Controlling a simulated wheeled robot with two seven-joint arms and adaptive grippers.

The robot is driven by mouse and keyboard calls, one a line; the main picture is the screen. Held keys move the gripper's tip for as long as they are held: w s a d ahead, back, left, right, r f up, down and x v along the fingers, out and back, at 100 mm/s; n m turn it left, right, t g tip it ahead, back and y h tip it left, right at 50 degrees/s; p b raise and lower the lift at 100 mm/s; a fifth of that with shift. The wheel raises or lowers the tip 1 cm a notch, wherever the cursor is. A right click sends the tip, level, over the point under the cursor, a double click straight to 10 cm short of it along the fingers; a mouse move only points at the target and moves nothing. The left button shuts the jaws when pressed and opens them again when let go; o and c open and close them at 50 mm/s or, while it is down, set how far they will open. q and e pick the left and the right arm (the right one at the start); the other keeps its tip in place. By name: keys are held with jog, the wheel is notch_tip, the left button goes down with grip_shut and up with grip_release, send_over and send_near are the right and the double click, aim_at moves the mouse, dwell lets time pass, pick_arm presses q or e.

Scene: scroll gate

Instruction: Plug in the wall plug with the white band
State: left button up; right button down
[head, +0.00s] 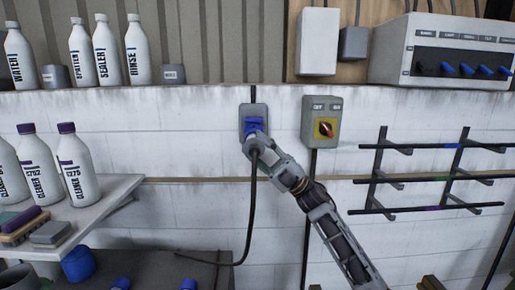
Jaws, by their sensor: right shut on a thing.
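A grey wall socket box (247,110) is mounted on the white block wall, left of the middle. A blue plug (254,122) is at the front of this box, mostly covered by my gripper. I cannot see a white band on it, nor tell how deep it sits. My right gripper (255,136) is shut on the blue plug, with its arm coming from the lower right. A dark cable (249,215) hangs from the gripper and curves left to a dark bench (160,270). My left gripper is not in view.
A switch box (313,137) with a red and yellow knob is close right of the socket. A black rack (385,172) sticks out farther right. White bottles (78,165) stand on a shelf at the left. Small blue things (188,284) show at the bottom edge.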

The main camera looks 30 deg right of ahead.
jog(key=shift+w+d, duration=0.35)
jog(key=shift+w, duration=0.35)
jog(key=shift+w+d+r, duration=0.1)
jog(key=shift+w+d, duration=0.15)
jog(key=shift+w, duration=0.2)
jog(key=shift+w+d, duration=0.2)
jog(key=shift+w, duration=0.25)
jog(key=shift+w+d+p, duration=0.3)
jog(key=shift+w+d, duration=0.1)
jog(key=shift+w, duration=0.4)
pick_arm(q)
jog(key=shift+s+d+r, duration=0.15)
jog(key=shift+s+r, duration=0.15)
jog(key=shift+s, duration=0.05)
pick_arm(e)
jog(key=shift+w+d, duration=0.1)
jog(key=shift+w, duration=0.2)
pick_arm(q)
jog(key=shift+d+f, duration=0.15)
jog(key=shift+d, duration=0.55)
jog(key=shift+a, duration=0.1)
